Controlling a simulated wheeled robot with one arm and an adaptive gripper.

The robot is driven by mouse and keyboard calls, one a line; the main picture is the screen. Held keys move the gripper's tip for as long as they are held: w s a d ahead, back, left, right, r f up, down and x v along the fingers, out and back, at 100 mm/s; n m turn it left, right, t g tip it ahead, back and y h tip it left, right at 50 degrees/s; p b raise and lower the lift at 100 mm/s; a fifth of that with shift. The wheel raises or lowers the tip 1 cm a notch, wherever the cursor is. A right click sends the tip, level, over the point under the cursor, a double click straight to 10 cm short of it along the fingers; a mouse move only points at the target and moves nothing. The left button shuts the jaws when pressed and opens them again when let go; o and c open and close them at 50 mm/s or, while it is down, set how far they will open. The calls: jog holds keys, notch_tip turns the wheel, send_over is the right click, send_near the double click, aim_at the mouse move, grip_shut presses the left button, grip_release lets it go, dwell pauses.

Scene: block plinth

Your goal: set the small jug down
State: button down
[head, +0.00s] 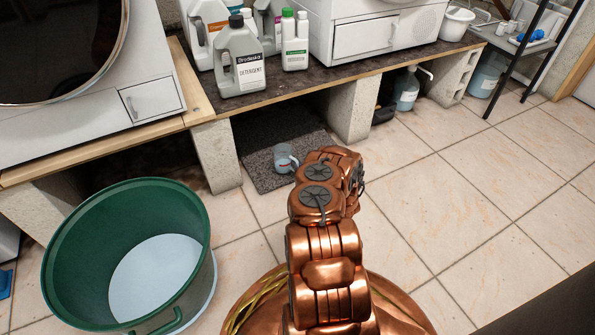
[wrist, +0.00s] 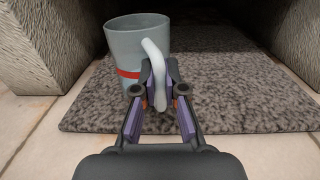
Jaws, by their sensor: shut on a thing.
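The small jug (wrist: 128,50) is grey with a white handle and a red band. It stands upright in the wrist view, at or just above the dark speckled mat (wrist: 235,98); I cannot tell whether its base touches. My gripper (wrist: 158,90) is shut on the jug's handle. In the head view the jug (head: 285,158) shows over the mat (head: 262,178), in the gap under the bench, just past the end of my arm. My gripper's fingers are hidden there by my arm.
Concrete blocks (head: 216,155) and (head: 347,108) stand at either side of the mat. The bench (head: 285,85) above carries detergent bottles (head: 240,60). A green tub (head: 130,250) stands at the left. Tiled floor (head: 480,190) at the right is clear.

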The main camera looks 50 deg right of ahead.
notch_tip(320, 180, down, 2)
jog(key=shift+b, duration=0.3)
jog(key=shift+r, duration=0.15)
jog(key=c, duration=1.2)
grip_release()
jog(key=shift+c, duration=0.2)
